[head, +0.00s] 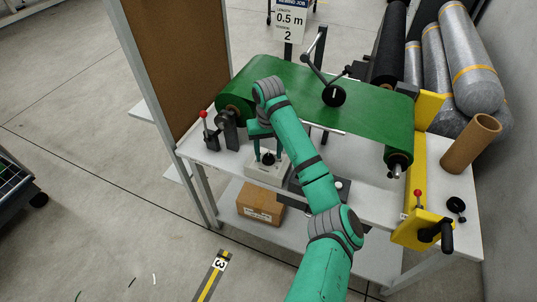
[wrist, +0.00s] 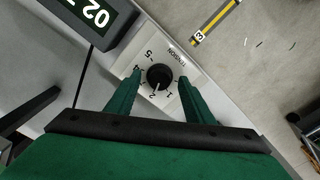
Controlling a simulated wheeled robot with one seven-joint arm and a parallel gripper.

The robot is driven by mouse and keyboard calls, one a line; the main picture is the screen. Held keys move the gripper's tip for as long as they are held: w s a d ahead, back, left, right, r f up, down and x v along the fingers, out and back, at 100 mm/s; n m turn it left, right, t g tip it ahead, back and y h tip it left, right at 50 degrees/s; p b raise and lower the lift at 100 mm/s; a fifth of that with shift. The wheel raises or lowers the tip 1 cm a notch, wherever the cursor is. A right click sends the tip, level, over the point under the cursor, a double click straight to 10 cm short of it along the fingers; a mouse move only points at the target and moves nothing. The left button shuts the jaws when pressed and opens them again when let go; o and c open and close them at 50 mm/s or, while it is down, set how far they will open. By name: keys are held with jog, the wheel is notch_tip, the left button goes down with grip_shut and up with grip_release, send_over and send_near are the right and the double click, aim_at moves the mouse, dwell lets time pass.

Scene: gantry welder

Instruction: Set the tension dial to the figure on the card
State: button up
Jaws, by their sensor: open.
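The card (head: 290,25) stands behind the bench in the head view and reads 0.5 m, with a 2 below it. The tension dial (wrist: 159,77) is a round black knob on a pale plate (wrist: 190,73) marked TENSION with figures around it. Its white pointer line faces the lower side of the picture, near the 2. The dial also shows in the head view (head: 268,158). My gripper (wrist: 159,80) is open, with one green finger on each side of the knob. I cannot tell whether either finger touches it. The head view shows my gripper (head: 267,150) above the plate.
A dark display (wrist: 97,18) with pale digits lies beside the dial plate. A green roll sheet (head: 370,115) and a black crank (head: 333,94) are behind. A red-knobbed lever (head: 204,122) stands to the left. A cardboard box (head: 260,203) sits on the lower shelf.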

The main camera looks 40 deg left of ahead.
aim_at(269, 157)
notch_tip(269, 157, up, 10)
dwell(0.5)
jog(key=shift+f, duration=0.1)
jog(key=shift+d, duration=0.1)
